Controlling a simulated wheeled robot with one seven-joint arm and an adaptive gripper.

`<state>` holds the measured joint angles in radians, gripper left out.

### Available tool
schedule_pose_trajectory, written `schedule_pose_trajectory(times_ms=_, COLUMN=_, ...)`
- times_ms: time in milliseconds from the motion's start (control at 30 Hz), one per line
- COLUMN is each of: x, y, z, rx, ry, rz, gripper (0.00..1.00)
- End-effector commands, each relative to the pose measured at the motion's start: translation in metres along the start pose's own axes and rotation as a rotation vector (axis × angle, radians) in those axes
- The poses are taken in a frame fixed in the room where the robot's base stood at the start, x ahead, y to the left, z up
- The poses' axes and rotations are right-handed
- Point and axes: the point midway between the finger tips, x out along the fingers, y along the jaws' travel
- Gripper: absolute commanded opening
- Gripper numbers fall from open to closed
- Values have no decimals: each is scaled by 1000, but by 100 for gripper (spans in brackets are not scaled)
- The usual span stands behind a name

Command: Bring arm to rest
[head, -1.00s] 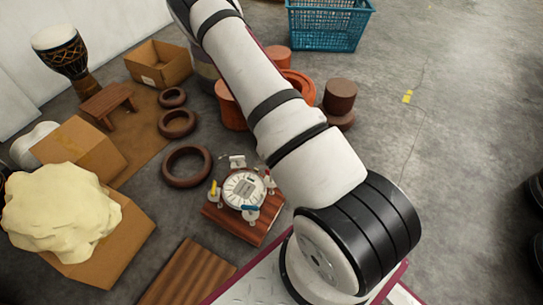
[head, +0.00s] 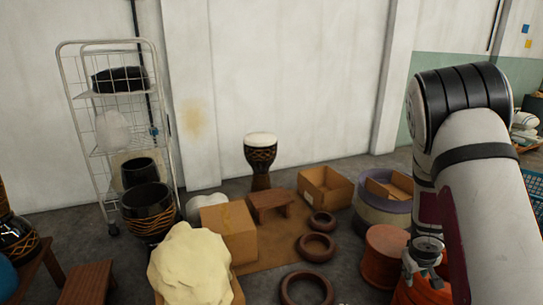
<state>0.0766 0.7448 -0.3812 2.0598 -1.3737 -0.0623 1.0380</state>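My arm, white with black bands, stands folded at the right of the head view. Its elbow is high, near the top right. A small grey part that looks like my gripper (head: 428,252) shows beside the arm's lower left side, in front of the orange pots. It is small and partly merged with the maroon and white links, so its fingers are not clear. I see nothing that is plainly held in it.
Orange pots (head: 384,252) stand just left of my arm. Several brown rings (head: 316,247) lie on the floor. A goblet drum (head: 261,158) stands by the wall, an open cardboard box (head: 325,188) right of it. A wire rack (head: 85,130) with drums is at left. A blue crate (head: 538,190) is at the right edge.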

Motion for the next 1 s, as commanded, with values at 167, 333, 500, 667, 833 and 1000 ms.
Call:
schedule_pose_trajectory(times_ms=167, x=-82, y=24, z=-20, rx=83, ry=44, rz=110, gripper=31)
schedule_pose_trajectory(times_ms=333, x=-156, y=33, z=-12, rx=154, ry=35, rz=169, gripper=31)
schedule_pose_trajectory(times_ms=500, x=-223, y=28, z=16, rx=211, ry=-7, rz=178, gripper=31)
schedule_pose_trajectory(times_ms=667, x=-280, y=11, z=54, rx=244, ry=-63, rz=142, gripper=31)
schedule_pose_trajectory(times_ms=833, x=-334, y=-19, z=104, rx=246, ry=-128, rz=62, gripper=31)
schedule_pose_trajectory(times_ms=1000, x=-379, y=-57, z=159, rx=212, ry=-188, rz=-52, gripper=31)
